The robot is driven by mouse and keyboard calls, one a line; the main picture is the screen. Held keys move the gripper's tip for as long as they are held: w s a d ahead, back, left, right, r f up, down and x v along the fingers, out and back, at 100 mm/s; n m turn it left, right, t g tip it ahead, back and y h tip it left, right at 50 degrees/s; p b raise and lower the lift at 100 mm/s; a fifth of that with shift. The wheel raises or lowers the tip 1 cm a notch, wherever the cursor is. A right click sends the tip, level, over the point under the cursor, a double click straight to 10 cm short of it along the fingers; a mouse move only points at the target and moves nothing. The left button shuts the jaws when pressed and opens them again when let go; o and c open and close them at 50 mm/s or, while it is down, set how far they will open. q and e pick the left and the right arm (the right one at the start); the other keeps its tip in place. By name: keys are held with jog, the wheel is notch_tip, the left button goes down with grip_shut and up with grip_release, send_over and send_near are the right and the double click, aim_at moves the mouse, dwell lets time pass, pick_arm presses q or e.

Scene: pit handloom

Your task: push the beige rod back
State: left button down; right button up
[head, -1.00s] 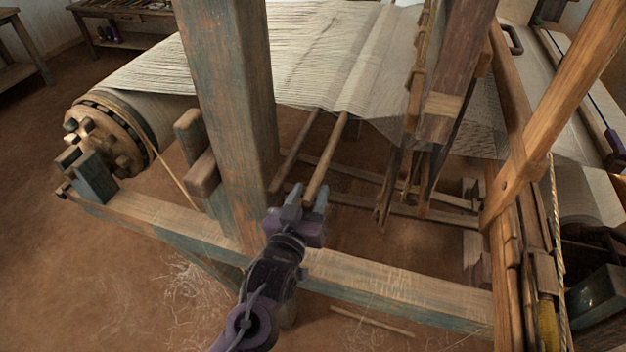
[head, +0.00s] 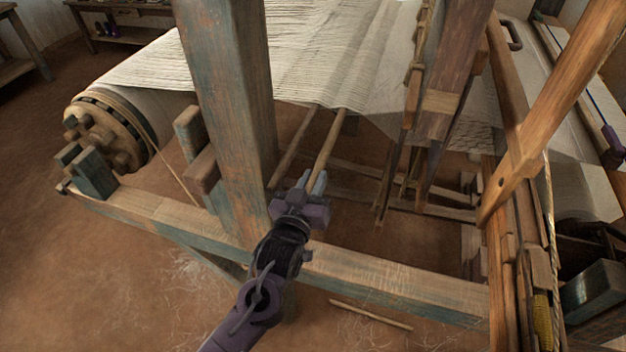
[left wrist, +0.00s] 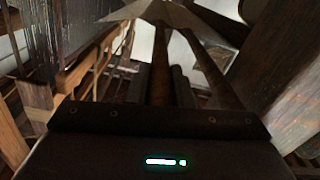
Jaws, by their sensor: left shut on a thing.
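The beige rod (head: 328,147) slopes from under the cloth's edge down towards me in the head view. My left gripper (head: 314,183) is shut on its near end, inside the big blue-worn post. The fingers hide that end. In the left wrist view the rod (left wrist: 160,62) runs away from the gripper, up to the pale cloth. A darker, similar rod (head: 293,150) lies beside it on the post side, apart from the gripper. My right gripper is not in view.
The thick upright post (head: 228,110) stands close left of the gripper. A long low beam (head: 390,283) crosses below my forearm. Hanging treadle and heddle parts (head: 400,185) are to the right. A loose thin stick (head: 370,315) lies on the floor.

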pick_arm(q)
jog(key=shift+w+a, duration=0.1)
jog(key=shift+a, duration=0.15)
jog(key=shift+w+a, duration=0.2)
jog(key=shift+a, duration=0.35)
jog(key=shift+w+a, duration=0.15)
jog(key=shift+a, duration=0.35)
jog(key=c, duration=1.3)
grip_release()
jog(key=shift+a, duration=0.15)
